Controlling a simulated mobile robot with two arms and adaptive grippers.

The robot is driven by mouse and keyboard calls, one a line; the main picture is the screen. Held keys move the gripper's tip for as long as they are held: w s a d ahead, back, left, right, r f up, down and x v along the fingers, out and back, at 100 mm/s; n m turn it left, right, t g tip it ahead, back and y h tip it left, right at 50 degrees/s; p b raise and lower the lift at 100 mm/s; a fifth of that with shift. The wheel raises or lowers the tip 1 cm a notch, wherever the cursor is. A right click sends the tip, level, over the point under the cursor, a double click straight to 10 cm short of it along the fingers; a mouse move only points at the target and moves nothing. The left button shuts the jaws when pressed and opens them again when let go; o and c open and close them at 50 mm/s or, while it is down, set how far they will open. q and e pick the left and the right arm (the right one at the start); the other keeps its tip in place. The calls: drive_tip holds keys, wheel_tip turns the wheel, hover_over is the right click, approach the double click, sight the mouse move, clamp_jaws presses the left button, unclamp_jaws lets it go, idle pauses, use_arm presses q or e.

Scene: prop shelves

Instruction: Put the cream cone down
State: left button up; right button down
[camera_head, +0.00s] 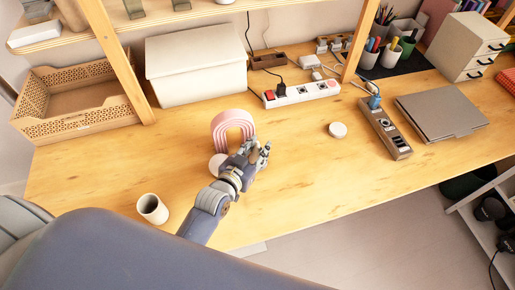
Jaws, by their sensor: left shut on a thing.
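My left gripper (262,153) is low over the middle of the wooden desk, just in front of and to the right of a pink ridged arch (232,127). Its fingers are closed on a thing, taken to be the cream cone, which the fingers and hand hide. I cannot make out its shape or whether it touches the desk. A pale rounded thing (216,164) shows partly behind the wrist, left of the hand; I cannot tell what it is. My right gripper is not in view.
A pale cup (152,208) stands at the front left and a small white disc (338,130) lies right of the gripper. Behind are a white power strip (301,94) and a cream box (196,66). The desk (290,180) is clear right of the gripper.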

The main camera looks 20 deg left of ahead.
use_arm(q)
drive_tip(key=shift+s, duration=0.15)
drive_tip(key=shift+d+f, duration=0.1)
drive_tip(key=o, duration=1.1)
drive_tip(key=shift+c, duration=0.2)
drive_tip(key=shift+r, duration=0.3)
drive_tip(key=b+v, duration=0.1)
drive_tip(key=v, duration=1.1)
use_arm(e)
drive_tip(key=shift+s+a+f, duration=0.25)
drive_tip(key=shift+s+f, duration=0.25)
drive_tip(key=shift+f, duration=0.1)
use_arm(q)
drive_tip(key=shift+f, duration=0.15)
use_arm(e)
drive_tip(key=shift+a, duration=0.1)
